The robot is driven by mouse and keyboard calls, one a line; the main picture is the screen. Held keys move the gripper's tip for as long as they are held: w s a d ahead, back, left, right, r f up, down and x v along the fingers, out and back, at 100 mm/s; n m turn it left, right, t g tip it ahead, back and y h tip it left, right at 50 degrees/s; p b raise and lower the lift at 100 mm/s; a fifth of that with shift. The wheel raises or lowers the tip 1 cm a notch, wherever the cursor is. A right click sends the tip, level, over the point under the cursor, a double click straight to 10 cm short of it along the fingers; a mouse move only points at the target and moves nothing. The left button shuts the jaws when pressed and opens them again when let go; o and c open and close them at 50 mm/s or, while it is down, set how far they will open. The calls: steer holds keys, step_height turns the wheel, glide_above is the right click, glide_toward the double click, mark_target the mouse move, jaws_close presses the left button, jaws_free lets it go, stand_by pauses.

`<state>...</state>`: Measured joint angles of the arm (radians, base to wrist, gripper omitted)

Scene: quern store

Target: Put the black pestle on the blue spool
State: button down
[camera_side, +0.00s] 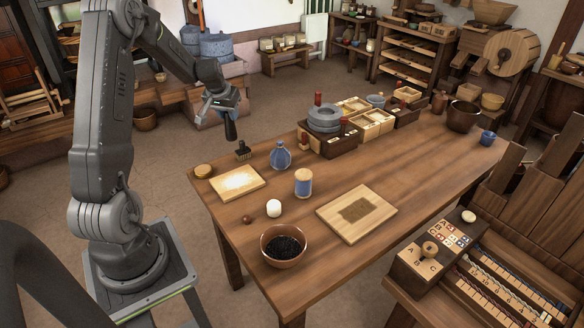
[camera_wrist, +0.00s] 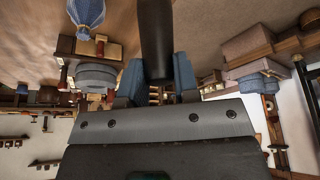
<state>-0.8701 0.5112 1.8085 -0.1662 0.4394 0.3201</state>
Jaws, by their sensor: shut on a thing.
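The black pestle (camera_side: 230,129) hangs roughly upright from my gripper (camera_side: 227,106), in the air near the far left edge of the table. In the wrist view the pestle (camera_wrist: 155,40) stands between the two blue-grey fingers of my gripper (camera_wrist: 157,80), which are shut on it. The blue spool (camera_side: 303,185) stands upright on the table, with a pale wooden top. It is to the right of and nearer than the pestle, well apart from it. I cannot make the spool out in the wrist view.
A blue flask (camera_side: 281,158) stands between pestle and spool.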

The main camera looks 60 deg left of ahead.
steer(key=w+d+r+m+h, duration=0.1)
steer(key=w+d+r+m, duration=0.15)
steer(key=d, duration=0.45)
steer(key=w+d+r+m, duration=0.1)
steer(key=d+r, duration=0.3)
steer(key=d, duration=0.4)
steer(key=shift+t, duration=0.3)
steer(key=shift+w+d+f, duration=1.35)
steer(key=shift+w+f, duration=0.05)
steer(key=shift+f, duration=0.35)
steer(key=shift+w+d+f, duration=1.35)
steer(key=shift+d+f, duration=0.05)
steer(key=shift+f, duration=0.3)
steer(key=shift+w+d+f, duration=1.35)
steer(key=shift+w+f, duration=0.05)
steer(key=shift+f, duration=0.35)
steer(key=c, duration=0.9)
jaws_free()
steer(key=shift+f, duration=0.15)
steer(key=shift+o, duration=0.2)
